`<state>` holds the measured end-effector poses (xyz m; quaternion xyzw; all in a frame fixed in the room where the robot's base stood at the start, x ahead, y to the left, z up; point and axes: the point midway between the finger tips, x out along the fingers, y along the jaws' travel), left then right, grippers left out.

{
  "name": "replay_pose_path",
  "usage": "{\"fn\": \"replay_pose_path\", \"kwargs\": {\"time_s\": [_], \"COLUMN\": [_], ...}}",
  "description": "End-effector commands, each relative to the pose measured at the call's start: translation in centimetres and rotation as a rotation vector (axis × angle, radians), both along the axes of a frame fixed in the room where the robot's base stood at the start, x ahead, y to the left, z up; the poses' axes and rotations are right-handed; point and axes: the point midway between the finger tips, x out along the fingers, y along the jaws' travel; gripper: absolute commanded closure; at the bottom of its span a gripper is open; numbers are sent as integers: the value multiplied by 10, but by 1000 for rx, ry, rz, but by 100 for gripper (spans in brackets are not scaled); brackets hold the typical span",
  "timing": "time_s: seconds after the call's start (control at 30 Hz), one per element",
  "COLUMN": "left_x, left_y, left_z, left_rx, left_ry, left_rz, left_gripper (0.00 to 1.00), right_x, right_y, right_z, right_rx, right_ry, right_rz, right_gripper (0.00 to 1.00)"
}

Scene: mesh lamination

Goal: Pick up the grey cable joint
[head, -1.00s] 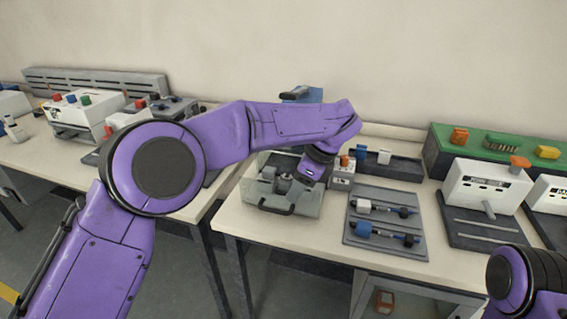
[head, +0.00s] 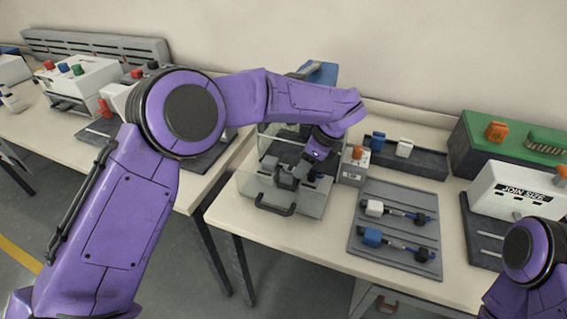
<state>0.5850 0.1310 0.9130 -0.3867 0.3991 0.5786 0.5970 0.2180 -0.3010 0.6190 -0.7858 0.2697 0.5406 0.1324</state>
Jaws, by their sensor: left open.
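My left gripper (head: 289,179) is over the clear-walled machine (head: 302,203) with the dark front handle, its jaws open and pointing down into it. The gripper and arm hide part of the inside, and the small grey and dark parts there are hard to tell apart. I cannot make out a grey cable joint for certain. On the grey tray (head: 360,245) to the right lie two cable joints, one with a white end (head: 374,208) and one with a blue end (head: 372,237). Only part of my right arm shows at the bottom right; its gripper is out of view.
A small box with an orange button (head: 353,168) stands close to the machine's right side. A dark rack (head: 425,160) lies behind the tray. A white labelled machine (head: 515,190) and a green-topped unit (head: 480,130) stand at the right. The front table strip (head: 275,236) is clear.

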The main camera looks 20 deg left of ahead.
Motion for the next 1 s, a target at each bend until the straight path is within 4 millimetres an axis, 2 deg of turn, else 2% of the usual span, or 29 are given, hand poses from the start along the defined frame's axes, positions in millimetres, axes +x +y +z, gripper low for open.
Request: {"fn": "replay_pose_path", "kwargs": {"time_s": [0.13,0.33,0.37,0.4,0.47,0.5,0.83,1.0], "left_x": [0,1,1,1,1,1,1,1], "left_y": [6,6,5,5,5,5,5,5], "left_z": [-15,-18,-17,-18,-17,-17,-16,-3], "left_rx": [-1,-1,-1,0,0,0,0,-1], "left_ry": [1,-1,-1,-1,0,0,-1,-4], "left_rz": [-2,-4,-4,-4,-4,-4,-5,-3], "left_gripper": [57,57,61,74,93,100,100,100], "right_x": [0,0,0,0,0,0,0,0], "right_y": [0,0,0,0,0,0,0,0], "right_z": [5,4,4,4,4,4,3,-5], "right_rx": [0,-1,-1,-1,-1,-1,-1,-1], "right_ry": [0,-1,-1,-1,-1,-1,-1,-1], "right_rz": [0,0,0,0,0,0,0,0], "right_gripper": [100,100,100,100,100,100,100,100]}}
